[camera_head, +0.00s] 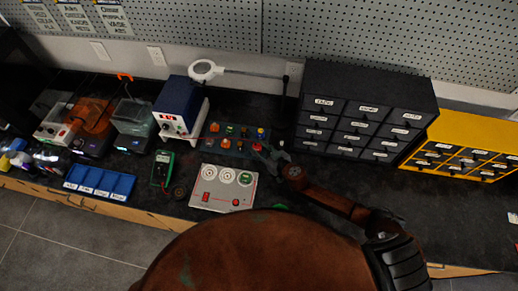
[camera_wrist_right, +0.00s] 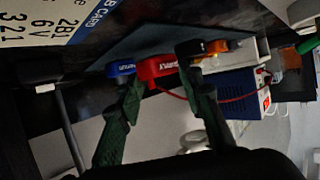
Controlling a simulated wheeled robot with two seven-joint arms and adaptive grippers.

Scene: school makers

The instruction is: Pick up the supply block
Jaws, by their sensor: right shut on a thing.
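The supply block (camera_wrist_right: 158,68) is red with white lettering and shows between the fingers of my right gripper (camera_wrist_right: 160,70) in the wrist view. The gripper is shut on it, with one dark green finger on each side. In the head view my right gripper (camera_head: 266,153) is at the right front edge of a blue board (camera_head: 226,146) holding several small coloured parts. The block is mostly hidden by the gripper there. My left gripper is not in view.
A grey panel with dials (camera_head: 222,188) lies in front of the board. Black drawers (camera_head: 365,115) stand close right, with a magnifier lamp (camera_head: 205,70) behind. A blue block (camera_wrist_right: 122,69) sits beside the red one.

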